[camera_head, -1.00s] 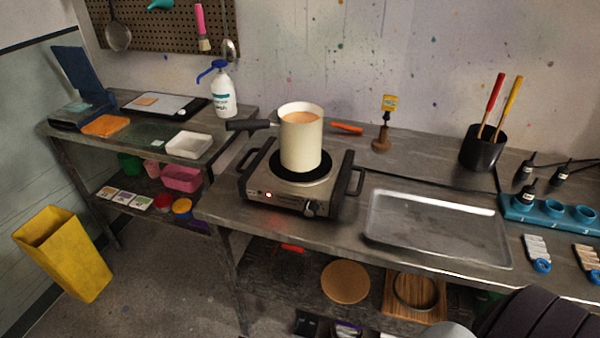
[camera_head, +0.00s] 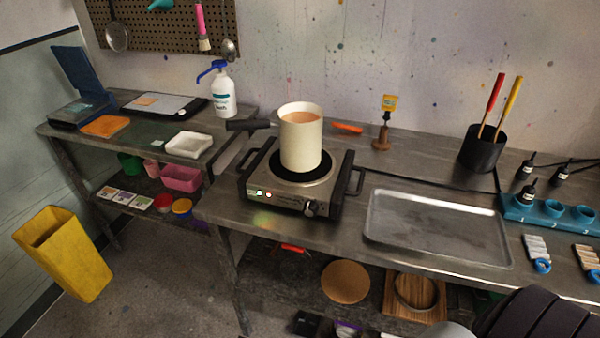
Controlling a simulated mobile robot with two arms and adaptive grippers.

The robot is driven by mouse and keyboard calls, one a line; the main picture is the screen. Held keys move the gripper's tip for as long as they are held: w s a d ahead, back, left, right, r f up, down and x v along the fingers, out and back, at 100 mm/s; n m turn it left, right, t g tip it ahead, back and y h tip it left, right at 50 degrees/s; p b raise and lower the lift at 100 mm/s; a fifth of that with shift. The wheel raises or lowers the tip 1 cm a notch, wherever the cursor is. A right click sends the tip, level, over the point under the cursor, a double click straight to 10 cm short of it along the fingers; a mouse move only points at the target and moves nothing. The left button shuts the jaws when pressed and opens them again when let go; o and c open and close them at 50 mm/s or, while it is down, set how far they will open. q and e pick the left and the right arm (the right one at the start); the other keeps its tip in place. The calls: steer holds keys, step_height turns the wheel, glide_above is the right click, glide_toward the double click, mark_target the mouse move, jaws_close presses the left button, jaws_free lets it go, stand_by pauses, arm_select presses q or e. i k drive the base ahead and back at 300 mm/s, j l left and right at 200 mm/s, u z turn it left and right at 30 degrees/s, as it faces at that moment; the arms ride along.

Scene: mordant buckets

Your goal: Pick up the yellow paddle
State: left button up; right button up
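The yellow paddle (camera_head: 513,100) stands in a black holder (camera_head: 483,149) at the right of the metal table, next to a red-handled paddle (camera_head: 494,92). Both lean up and to the right; their lower ends are hidden inside the holder. Part of my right arm shows at the bottom right edge, but its gripper is out of the picture. My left gripper is not in view either.
A cream pot (camera_head: 301,145) of orange liquid sits on a hot plate (camera_head: 288,195), its handle pointing left. An empty metal tray (camera_head: 435,250) lies in front of the holder. A small wooden stand (camera_head: 382,138) is behind.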

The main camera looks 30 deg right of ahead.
mark_target(518, 84)
steer(key=z, duration=2.2)
